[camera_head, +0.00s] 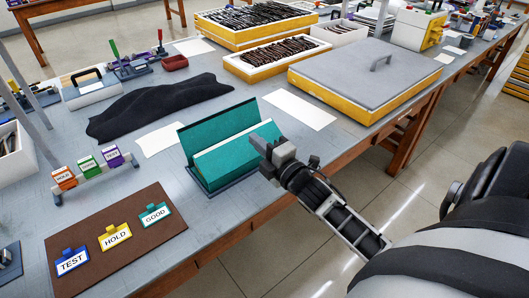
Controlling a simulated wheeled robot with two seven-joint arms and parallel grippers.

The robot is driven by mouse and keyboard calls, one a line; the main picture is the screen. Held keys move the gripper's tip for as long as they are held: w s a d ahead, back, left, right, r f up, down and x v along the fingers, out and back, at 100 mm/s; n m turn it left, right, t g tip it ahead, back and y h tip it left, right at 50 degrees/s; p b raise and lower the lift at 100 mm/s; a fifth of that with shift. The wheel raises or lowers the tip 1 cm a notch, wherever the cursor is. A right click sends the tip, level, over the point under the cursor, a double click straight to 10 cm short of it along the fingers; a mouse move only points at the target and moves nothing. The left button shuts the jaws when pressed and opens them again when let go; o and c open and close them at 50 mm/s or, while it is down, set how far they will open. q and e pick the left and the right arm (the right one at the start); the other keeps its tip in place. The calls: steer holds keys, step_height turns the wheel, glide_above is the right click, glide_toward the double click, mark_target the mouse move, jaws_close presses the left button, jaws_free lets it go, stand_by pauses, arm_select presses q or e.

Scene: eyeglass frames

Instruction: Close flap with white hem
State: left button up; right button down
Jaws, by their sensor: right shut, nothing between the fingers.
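A teal case (222,153) stands on a dark base near the front edge of the table. It has an upright back panel (215,124) and a nearer teal panel with a white strip along its top edge (230,138). The two panels stand apart at the top, with a dark gap between them. My right gripper (259,147) is shut and empty at the right end of the nearer panel. It overlaps the panel's right part in the picture; I cannot tell whether it touches. My left gripper is not in view.
A brown mat (165,236) with TEST, HOLD and GOOD tags lies at front left. A black cloth (160,103) lies behind the case. White sheets (300,109) lie beside it. A yellow box with a grey lid (372,70) stands at right.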

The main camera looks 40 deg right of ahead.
stand_by(0.3)
arm_select(q)
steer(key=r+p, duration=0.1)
steer(key=p, duration=0.1)
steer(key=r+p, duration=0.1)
steer(key=p, duration=0.1)
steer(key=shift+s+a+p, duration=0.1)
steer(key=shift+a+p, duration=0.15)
steer(key=shift+p, duration=0.15)
arm_select(e)
step_height(320, 180, up, 14)
steer(key=s+a+f+m+g+y, duration=0.1)
steer(key=s+a+f+m+g, duration=0.2)
steer(key=s+a+f+m, duration=0.2)
steer(key=s+a+f+m+g, duration=0.3)
steer(key=s+a+f+m, duration=0.2)
steer(key=f, duration=0.7)
steer(key=s+a+f+m+g+y, duration=0.1)
steer(key=s+a+f+m+g, duration=0.1)
steer(key=s+a+f+m, duration=0.3)
steer(key=s+a+f, duration=0.3)
steer(key=s, duration=0.1)
steer(key=shift+f+m+g+y, duration=0.3)
steer(key=shift+f+g, duration=0.1)
